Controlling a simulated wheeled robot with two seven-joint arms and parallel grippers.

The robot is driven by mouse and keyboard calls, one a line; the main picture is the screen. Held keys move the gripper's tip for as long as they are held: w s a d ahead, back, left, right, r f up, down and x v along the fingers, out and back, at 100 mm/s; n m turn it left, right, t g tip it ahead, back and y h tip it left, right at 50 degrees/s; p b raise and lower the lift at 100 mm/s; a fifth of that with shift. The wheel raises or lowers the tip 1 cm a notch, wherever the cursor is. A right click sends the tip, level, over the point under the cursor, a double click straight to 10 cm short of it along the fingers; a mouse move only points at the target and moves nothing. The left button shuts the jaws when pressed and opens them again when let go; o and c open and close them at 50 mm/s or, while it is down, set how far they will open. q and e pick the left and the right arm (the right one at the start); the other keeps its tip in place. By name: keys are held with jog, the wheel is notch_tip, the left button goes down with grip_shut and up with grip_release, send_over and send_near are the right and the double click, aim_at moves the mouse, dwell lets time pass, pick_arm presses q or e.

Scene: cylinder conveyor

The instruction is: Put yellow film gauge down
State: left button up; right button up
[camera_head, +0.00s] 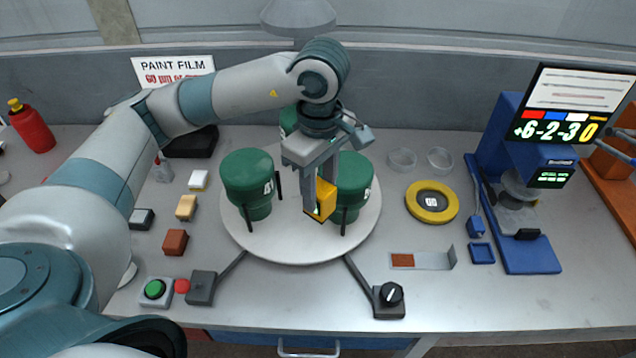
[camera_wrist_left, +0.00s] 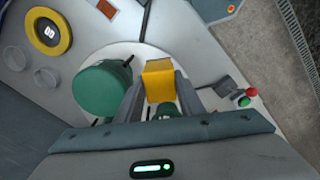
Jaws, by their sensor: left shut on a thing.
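The yellow film gauge (camera_head: 325,199) is a small yellow block held between the fingers of my left gripper (camera_head: 321,190). The gripper points down over the round white turntable (camera_head: 300,250), between two green cylinders. In the left wrist view the yellow gauge (camera_wrist_left: 159,80) sits between the two grey fingertips (camera_wrist_left: 160,92). It looks to be above the turntable, but I cannot tell whether its lower end touches. One green cylinder (camera_head: 248,180) stands left of the gripper, another (camera_head: 354,182) right of it, and a third (camera_head: 288,120) is partly hidden behind. My right gripper is not in view.
A yellow ring (camera_head: 432,202) and two clear dishes (camera_head: 402,160) lie right of the turntable. A blue instrument stand (camera_head: 520,220) is farther right. Small blocks (camera_head: 175,242) and a green button (camera_head: 154,289) are at left. A dial (camera_head: 390,295) is in front.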

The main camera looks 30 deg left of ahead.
pick_arm(q)
notch_tip(320, 180, down, 12)
jog(key=s+d+m+b, duration=0.1)
jog(key=m+b, duration=0.5)
jog(key=m, duration=0.9)
jog(key=shift+s+d+r+m+b, duration=0.2)
jog(key=shift+s+d+m+b, duration=0.05)
jog(key=shift+d+m+b, duration=0.1)
